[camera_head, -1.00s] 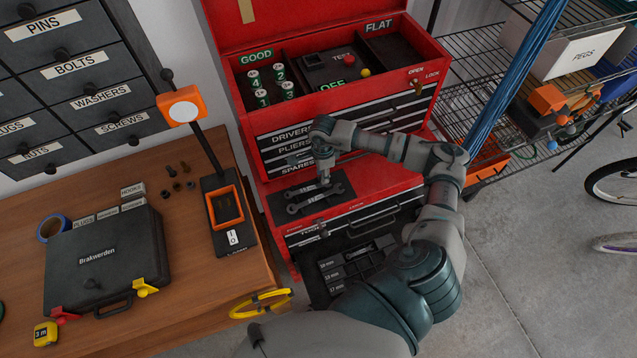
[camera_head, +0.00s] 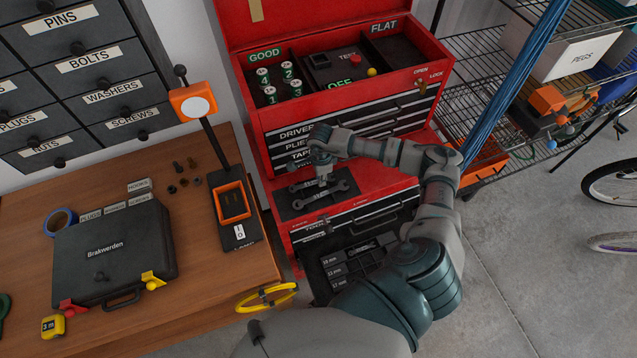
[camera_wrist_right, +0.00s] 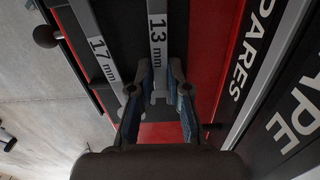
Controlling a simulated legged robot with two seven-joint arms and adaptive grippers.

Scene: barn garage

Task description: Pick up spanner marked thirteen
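The spanner marked 13 mm (camera_wrist_right: 157,35) runs up the middle of the right wrist view, between my right gripper's fingertips (camera_wrist_right: 160,75). The fingers are drawn in close on both sides of its shaft and appear shut on it. The spanner marked 17 mm (camera_wrist_right: 101,52) lies just to the left. In the head view my right gripper (camera_head: 322,183) points down over the dark mat (camera_head: 287,209), on the red toolbox's ledge. The two spanners show beneath it, partly hidden; their marks are too small there. My left gripper is out of view.
The red toolbox (camera_head: 262,140) rises behind the mat, with labelled drawers close to the gripper. An open drawer (camera_head: 318,285) sits below the ledge.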

